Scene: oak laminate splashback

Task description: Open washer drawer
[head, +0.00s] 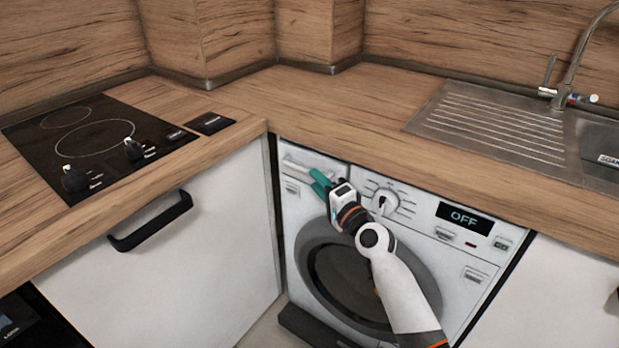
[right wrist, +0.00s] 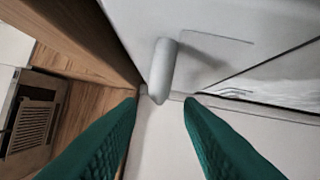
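The washer (head: 352,243) is a white front-loader under the wooden counter. Its drawer (head: 294,188) is at the top left of the front and looks shut, with a light grey handle (head: 297,167) along its upper part. My right gripper (head: 318,181), with green fingers, is in front of the drawer, beside the handle, and hides part of the drawer front. In the right wrist view the fingers (right wrist: 160,103) are apart, and a grey rounded bar (right wrist: 162,70), seemingly the handle, lies just beyond and between the tips. Contact cannot be told. My left gripper is not in view.
The counter edge (head: 400,170) overhangs close above the drawer. The washer dial (head: 383,200) and OFF display (head: 464,217) are to the right. A white cabinet with a black handle (head: 150,222) stands left. The hob (head: 92,140) and sink drainer (head: 495,128) are on top.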

